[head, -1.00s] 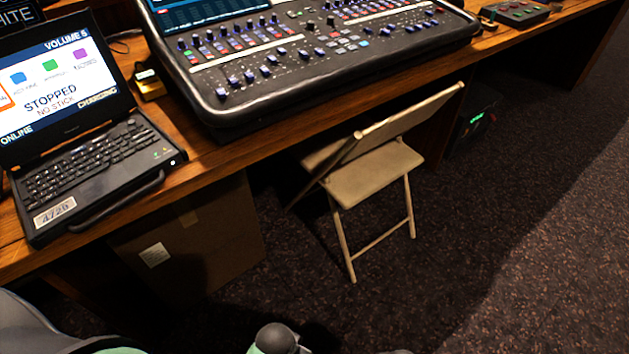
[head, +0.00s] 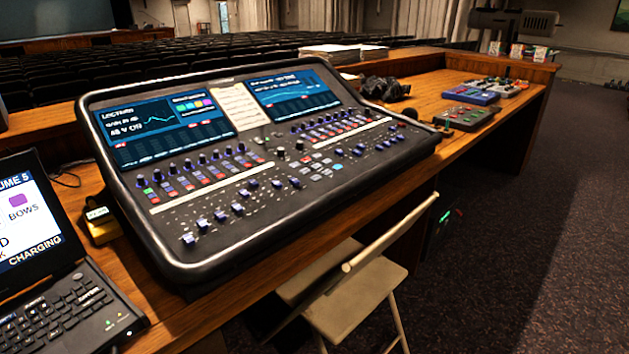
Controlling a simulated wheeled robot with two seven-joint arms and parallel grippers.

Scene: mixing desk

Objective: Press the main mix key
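The mixing desk (head: 290,200) stands on the wooden desk in the middle of the head view. It has two lit screens, a left one (head: 165,125) and a right one (head: 292,95), with a pale printed sheet between them. Rows of knobs, small coloured keys and faders cover its sloping face. A cluster of coloured keys (head: 322,165) sits right of centre. I cannot read which key is the main mix key. Neither of my grippers is in view.
A laptop (head: 60,290) is cut off at the lower left. A beige folding chair (head: 355,300) stands against the desk's front. Small control boxes (head: 466,117), a dark bundle (head: 385,90) and papers (head: 342,53) lie to the right. Carpet at the right is clear.

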